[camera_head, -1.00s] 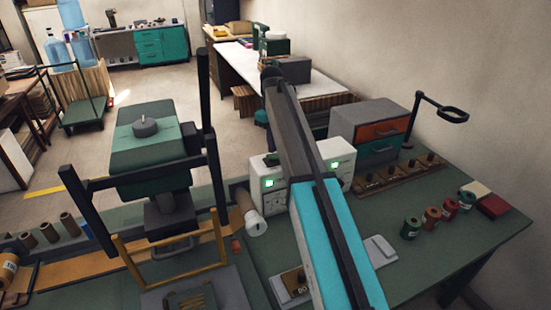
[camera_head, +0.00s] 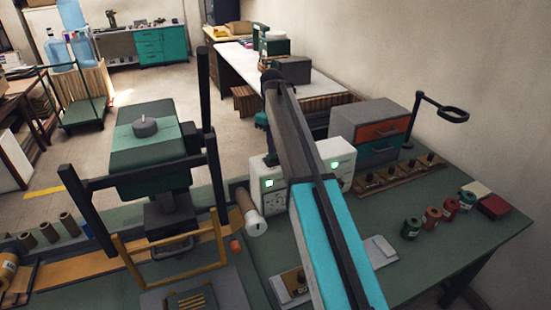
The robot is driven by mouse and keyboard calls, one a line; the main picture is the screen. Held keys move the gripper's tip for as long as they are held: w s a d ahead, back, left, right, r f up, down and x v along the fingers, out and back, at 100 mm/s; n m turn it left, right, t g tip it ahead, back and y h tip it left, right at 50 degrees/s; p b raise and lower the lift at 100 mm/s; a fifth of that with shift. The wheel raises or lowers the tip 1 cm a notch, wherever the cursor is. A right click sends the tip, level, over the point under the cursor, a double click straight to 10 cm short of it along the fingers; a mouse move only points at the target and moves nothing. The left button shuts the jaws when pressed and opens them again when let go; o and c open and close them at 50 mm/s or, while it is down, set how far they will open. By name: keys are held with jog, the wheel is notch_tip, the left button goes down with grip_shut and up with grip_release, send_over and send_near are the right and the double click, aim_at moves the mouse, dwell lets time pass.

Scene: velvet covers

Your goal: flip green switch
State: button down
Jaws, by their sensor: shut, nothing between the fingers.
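A white box unit (camera_head: 308,178) stands on the green workbench (camera_head: 440,225), partly hidden behind my raised arm. My gripper (camera_head: 271,159) shows as a small dark shape just above the box's left top edge. It is shut and empty; whether it touches the box is unclear.
A white-ended roll (camera_head: 254,222) lies left of the box. A green press-like machine (camera_head: 155,150) stands at left. A drawer cabinet (camera_head: 370,130), a wooden strip with knobs (camera_head: 400,175) and several spools (camera_head: 432,216) are to the right.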

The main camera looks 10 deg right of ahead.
jog(key=shift+f, duration=0.8)
dwell(0.8)
jog(key=shift+r, duration=0.1)
jog(key=shift+r+p, duration=1.8)
jog(key=shift+r, duration=1.65)
